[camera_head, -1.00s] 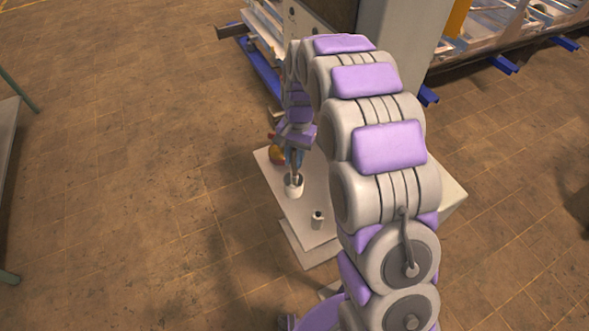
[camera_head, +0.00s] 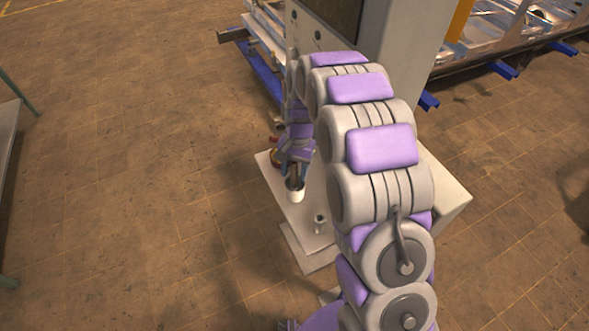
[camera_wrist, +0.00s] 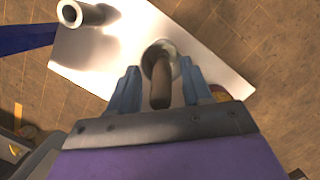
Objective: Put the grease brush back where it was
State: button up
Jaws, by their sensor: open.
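The grease brush stands with its brown handle (camera_wrist: 160,92) up in a white cup (camera_head: 295,194) on the pale platform. The cup's rim (camera_wrist: 148,60) also shows in the wrist view around the lower part of the brush; the bristles are hidden. My gripper (camera_wrist: 161,88) is open, with its blue fingers on either side of the handle and a gap visible on both sides. In the head view my gripper (camera_head: 296,170) is just above the cup, partly hiding the brush.
A small grey cylinder (camera_head: 319,224) stands on the platform (camera_head: 312,246) near the cup; it also shows in the wrist view (camera_wrist: 85,13). A red-orange object (camera_head: 275,156) sits behind the gripper. A large grey cabinet (camera_head: 400,70) rises behind my arm.

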jog(key=a+p+v, duration=0.1)
jog(key=p+v, duration=0.1)
jog(key=v, duration=0.9)
jog(key=s+d+r+n, duration=0.1)
jog(key=s+d+r, duration=0.4)
jog(key=s+r, duration=0.4)
jog(key=s+d+n, duration=0.1)
jog(key=s+d, duration=0.2)
jog(key=s, duration=1.1)
jog(key=s+d+n, duration=0.2)
jog(key=s+d, duration=0.1)
jog(key=s, duration=1.1)
jog(key=shift+s+f+h, duration=0.25)
jog(key=shift+s+h, duration=0.15)
